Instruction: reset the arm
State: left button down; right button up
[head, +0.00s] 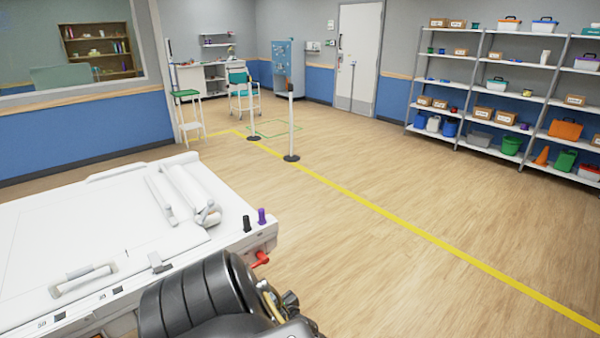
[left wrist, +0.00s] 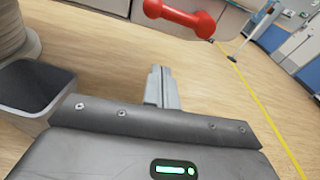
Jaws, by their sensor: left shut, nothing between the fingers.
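My left gripper (left wrist: 162,88) shows in the left wrist view with its fingers together and nothing between them. A red handle (left wrist: 185,15) with rounded ends is at the top of that view, beyond the fingertips and apart from them. In the head view a red handle (head: 260,260) sits at the near right corner of the white machine (head: 90,235). My dark arm covers part of the machine's front at the bottom of that view, and I cannot make out the left fingertips there. My right gripper is in neither view.
A black knob (head: 247,224) and a purple knob (head: 262,216) stand on the machine's corner. Two posts, one of them a white post (head: 291,125), stand by the yellow floor line (head: 400,232). Shelves (head: 480,88) line the right wall. The wooden floor between is clear.

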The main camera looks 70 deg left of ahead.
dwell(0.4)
pick_arm(q)
jog(key=w+d+f+n+t+h, duration=0.4)
jog(key=w+f+n+t, duration=0.1)
jog(key=w+f+n, duration=0.4)
jog(key=d+f+n+t+h, duration=0.2)
jog(key=d+f+t+h, duration=0.15)
jog(key=d+f, duration=0.7)
jog(key=s+d+f+n+g+h, duration=0.1)
jog(key=s+d+f+h, duration=0.3)
jog(key=d, duration=0.4)
jog(key=s+d+f+n+h, duration=0.1)
jog(key=s+d+f+h, duration=0.15)
jog(key=s+d, duration=0.4)
jog(key=s+d+f+m+g+h, duration=0.1)
jog(key=s+d+f+g, duration=0.1)
jog(key=s+d, duration=1)
jog(key=s+f, duration=0.1)
jog(key=s, duration=0.2)
jog(key=shift+s+h, duration=0.3)
jog(key=shift+h, duration=0.1)
